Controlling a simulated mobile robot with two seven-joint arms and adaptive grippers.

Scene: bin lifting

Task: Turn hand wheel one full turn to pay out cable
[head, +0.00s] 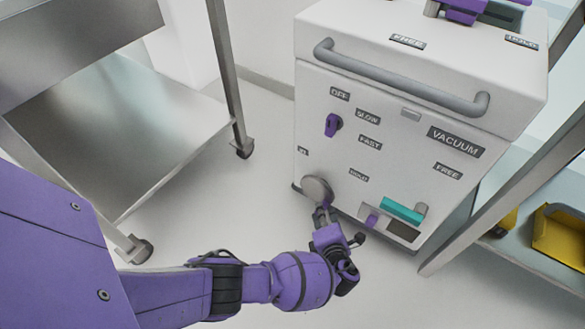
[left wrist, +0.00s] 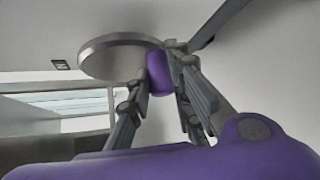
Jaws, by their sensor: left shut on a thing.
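The hand wheel (head: 317,188) is a grey disc low on the front of the white machine (head: 400,130). In the left wrist view the wheel (left wrist: 112,60) shows as a large disc with a purple crank handle (left wrist: 158,74) at its right side. My left gripper (head: 322,214) reaches up to the wheel's lower edge. Its fingers (left wrist: 160,88) are shut on the purple handle, one on each side. The handle is largely hidden by the gripper in the head view. No cable can be made out. My right gripper is not in view.
A purple knob (head: 333,125) sits above the wheel, and a teal handle (head: 402,211) to its right. A grey bar (head: 400,78) crosses the machine's upper front. A metal cart (head: 130,125) stands at left, a shelf with yellow bins (head: 560,238) at right. Floor between is clear.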

